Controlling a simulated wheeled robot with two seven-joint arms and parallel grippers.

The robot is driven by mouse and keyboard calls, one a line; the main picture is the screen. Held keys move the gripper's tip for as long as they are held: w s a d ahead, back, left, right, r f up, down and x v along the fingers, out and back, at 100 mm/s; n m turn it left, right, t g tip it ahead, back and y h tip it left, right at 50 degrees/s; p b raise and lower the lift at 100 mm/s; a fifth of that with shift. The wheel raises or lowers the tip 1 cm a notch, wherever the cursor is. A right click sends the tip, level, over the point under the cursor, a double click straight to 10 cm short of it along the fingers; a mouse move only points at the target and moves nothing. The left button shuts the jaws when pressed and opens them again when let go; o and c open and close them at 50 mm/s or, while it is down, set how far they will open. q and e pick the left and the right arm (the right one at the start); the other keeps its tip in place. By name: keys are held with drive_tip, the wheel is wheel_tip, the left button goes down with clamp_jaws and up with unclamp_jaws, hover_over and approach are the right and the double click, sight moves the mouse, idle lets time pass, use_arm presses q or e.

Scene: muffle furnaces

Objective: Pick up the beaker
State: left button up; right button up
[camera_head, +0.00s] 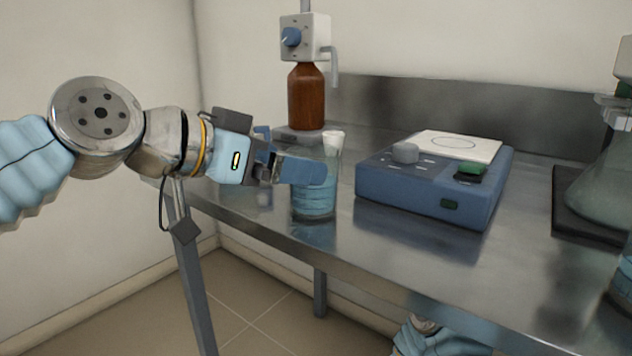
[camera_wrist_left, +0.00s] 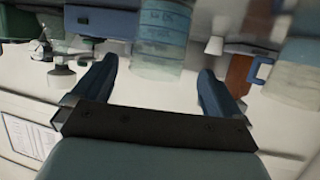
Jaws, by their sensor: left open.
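A clear glass beaker (camera_head: 314,204) with light blue liquid stands upright on the steel bench near its front left edge. My left gripper (camera_head: 298,158) is open and level with the beaker's upper part, reaching in from the left. Its near finger covers part of the beaker. In the left wrist view, which is upside down, the beaker (camera_wrist_left: 163,38) shows between the two spread fingers (camera_wrist_left: 157,76). I cannot tell whether a finger touches the glass. My right gripper is out of view.
A brown bottle (camera_head: 306,97) with a dispenser stands behind the beaker. A blue stirrer (camera_head: 405,187) sits to the right on the bench (camera_head: 400,252). A flask (camera_head: 606,185) and another vessel with blue liquid (camera_head: 623,275) are at the right edge.

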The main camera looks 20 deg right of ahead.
use_arm(q)
drive_tip(key=x, duration=0.6)
drive_tip(key=shift+s+p, duration=0.1)
drive_tip(key=shift+p, duration=0.3)
drive_tip(key=shift+r, duration=0.15)
drive_tip(key=c, duration=1.2)
